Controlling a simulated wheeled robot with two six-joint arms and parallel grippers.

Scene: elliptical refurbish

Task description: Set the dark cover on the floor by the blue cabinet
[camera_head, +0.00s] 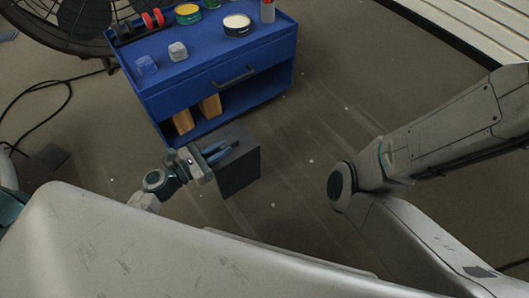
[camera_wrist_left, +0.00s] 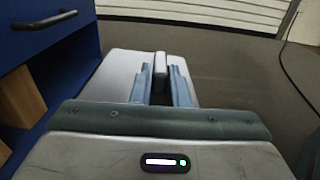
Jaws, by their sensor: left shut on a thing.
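The dark cover (camera_head: 239,172) is a dark grey box-shaped piece beside the front of the blue cabinet (camera_head: 220,75). My left gripper (camera_head: 222,150) is shut on the cover at its top, with its fingers on either side of a raised handle. In the left wrist view the cover (camera_wrist_left: 120,67) looks pale grey, and the gripper (camera_wrist_left: 160,85) closes around the upright handle. The cover looks upright and close to the floor; I cannot tell whether it touches it. My right gripper is out of view; only my right arm shows.
A fan (camera_head: 75,22) and black cable (camera_head: 38,88) lie left. Floor to the right (camera_head: 330,110) is clear.

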